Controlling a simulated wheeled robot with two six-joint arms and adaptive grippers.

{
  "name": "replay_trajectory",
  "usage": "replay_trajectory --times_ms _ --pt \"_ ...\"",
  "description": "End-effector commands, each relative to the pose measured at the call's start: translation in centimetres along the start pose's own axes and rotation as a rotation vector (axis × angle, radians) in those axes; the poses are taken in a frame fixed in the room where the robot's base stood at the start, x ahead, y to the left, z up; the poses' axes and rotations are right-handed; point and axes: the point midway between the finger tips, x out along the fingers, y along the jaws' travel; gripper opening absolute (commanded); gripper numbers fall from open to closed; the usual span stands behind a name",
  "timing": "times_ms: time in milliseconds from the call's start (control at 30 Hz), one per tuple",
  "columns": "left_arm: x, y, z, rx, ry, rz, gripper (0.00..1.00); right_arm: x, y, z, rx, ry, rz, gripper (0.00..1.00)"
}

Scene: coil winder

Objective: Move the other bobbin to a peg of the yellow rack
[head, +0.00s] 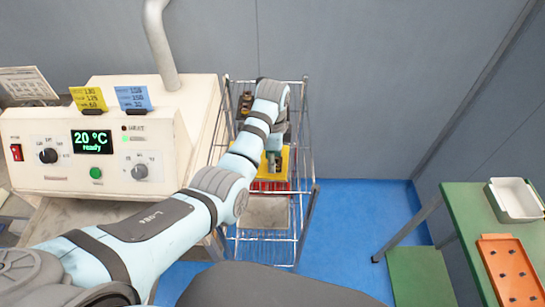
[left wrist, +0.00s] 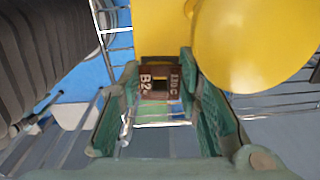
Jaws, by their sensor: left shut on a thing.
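My left arm reaches into the wire cart in the head view, and its gripper (head: 273,163) points down there. In the left wrist view the green fingers (left wrist: 160,75) are shut on a brown bobbin (left wrist: 158,84) with white lettering, "B2" on one part. A yellow thing, probably the yellow rack (head: 291,165), shows beside and behind the gripper in the head view. A large yellow surface (left wrist: 245,40) fills the upper right of the wrist view, close to the fingers. The rack's pegs cannot be made out. My right gripper is not in view.
A dark brown object (head: 246,103) sits at the cart's back left. The wire cart (head: 305,190) has thin side walls and a red item (head: 268,186) inside. The cream machine (head: 150,180) stands left of it. A green table (head: 470,215) with trays stands right; blue floor lies between.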

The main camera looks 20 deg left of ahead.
Motion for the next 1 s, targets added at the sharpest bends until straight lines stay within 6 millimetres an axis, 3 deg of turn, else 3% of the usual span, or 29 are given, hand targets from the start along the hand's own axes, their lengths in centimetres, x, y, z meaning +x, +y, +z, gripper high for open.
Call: replay_trajectory --times_ms 467,500,633,1000 --pt "1.5 0.0 0.0 0.0 0.0 0.0 0.07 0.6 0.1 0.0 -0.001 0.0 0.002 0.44" --pt "1.5 0.0 0.0 0.0 0.0 0.0 0.32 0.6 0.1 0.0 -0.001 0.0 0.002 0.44" --pt "1.4 0.0 0.0 0.0 0.0 0.0 0.53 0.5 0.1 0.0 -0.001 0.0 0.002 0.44" --pt "0.8 0.0 0.0 0.0 0.0 0.0 0.54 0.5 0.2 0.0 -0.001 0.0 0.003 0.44"
